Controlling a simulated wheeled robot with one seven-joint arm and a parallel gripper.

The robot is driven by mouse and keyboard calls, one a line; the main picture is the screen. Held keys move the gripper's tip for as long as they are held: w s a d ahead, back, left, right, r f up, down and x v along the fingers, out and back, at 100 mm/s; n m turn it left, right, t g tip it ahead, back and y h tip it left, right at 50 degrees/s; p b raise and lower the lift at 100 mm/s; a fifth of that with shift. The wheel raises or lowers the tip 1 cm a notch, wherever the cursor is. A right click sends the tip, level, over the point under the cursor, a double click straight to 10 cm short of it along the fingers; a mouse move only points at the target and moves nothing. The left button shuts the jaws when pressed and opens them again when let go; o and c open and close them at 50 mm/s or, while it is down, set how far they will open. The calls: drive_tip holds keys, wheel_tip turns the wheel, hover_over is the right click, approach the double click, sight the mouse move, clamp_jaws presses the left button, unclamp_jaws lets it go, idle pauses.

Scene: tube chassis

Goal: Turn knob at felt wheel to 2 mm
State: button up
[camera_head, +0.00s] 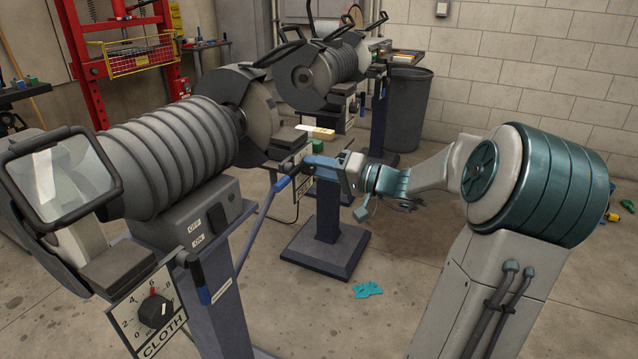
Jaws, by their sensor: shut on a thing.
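My gripper (318,172) is at the small dial panel (304,187) on the right end of the near bench grinder. It is shut on the knob there, which its fingers and body hide. Only the left part of the panel and part of its lettering show, so I cannot read the scale or the pointer. The grinding wheel (262,116) stands up and to the left of my gripper, under a dark guard. A second black knob (155,310) sits on a white panel marked CLOTH (136,318) at the lower left, clear of my gripper.
A pedestal base (325,248) stands below. Another grinder (318,70) and a dark bin (405,108) are behind. A teal cloth (367,289) lies on open floor.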

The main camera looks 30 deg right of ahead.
drive_tip(key=shift+f+n+b, duration=0.1)
drive_tip(key=shift+n+b, duration=0.8)
drive_tip(key=shift+b, duration=0.15)
drive_tip(key=o, duration=1)
drive_tip(key=shift+c, duration=0.2)
drive_tip(key=p+v, duration=0.2)
drive_tip(key=v, duration=1.2)
drive_tip(key=shift+w, duration=0.1)
